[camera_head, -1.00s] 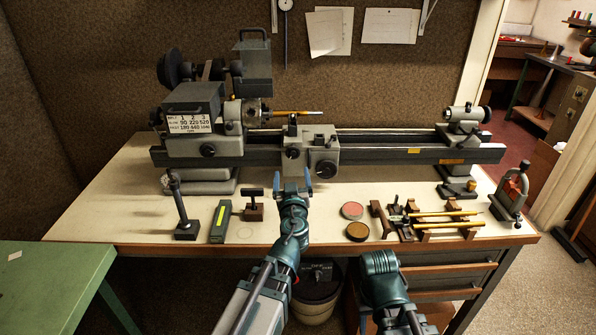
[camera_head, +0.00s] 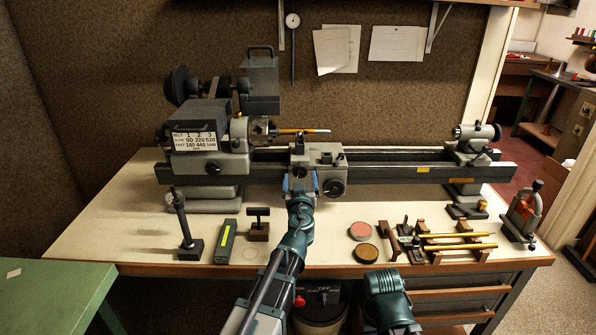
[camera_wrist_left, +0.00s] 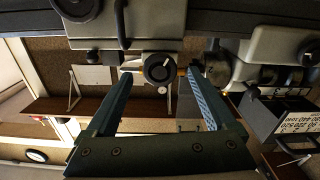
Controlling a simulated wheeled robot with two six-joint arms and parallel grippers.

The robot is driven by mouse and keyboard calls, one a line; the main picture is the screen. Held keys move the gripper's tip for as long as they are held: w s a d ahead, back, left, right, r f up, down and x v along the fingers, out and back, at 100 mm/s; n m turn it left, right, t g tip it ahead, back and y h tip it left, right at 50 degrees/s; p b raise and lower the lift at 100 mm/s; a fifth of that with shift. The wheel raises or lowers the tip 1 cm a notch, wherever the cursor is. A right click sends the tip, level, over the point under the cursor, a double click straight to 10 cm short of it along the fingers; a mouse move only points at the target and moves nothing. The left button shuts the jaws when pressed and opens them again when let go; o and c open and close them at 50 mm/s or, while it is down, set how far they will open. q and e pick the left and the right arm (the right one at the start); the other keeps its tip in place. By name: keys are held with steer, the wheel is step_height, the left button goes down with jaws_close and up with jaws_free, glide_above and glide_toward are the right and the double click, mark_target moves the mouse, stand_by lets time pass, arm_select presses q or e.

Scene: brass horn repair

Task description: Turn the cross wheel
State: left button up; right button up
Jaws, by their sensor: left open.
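The lathe carriage (camera_head: 326,180) sits on the bed of the grey lathe. The cross wheel (camera_head: 299,171), a small dark round knob, is on the carriage's front face. In the left wrist view, which looks upside down, the cross wheel (camera_wrist_left: 159,68) shows ahead, between my fingers. My left gripper (camera_head: 300,184) is open and empty, its blue fingers spread in front of the wheel; it also shows in the left wrist view (camera_wrist_left: 161,88). I cannot tell whether the fingertips reach beside the wheel. My right arm shows at the bottom, its jaws unseen.
Another dark wheel (camera_head: 334,188) is close by on the carriage, lower right. On the bench are a green box (camera_head: 226,241), a dark upright post (camera_head: 184,225), a pink tin (camera_head: 362,231), and a rack with brass rods (camera_head: 450,247). The front-left bench top is clear.

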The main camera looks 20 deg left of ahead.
mark_target(300, 173)
arm_select(q)
steer(key=x, duration=0.4)
steer(key=c, duration=1.4)
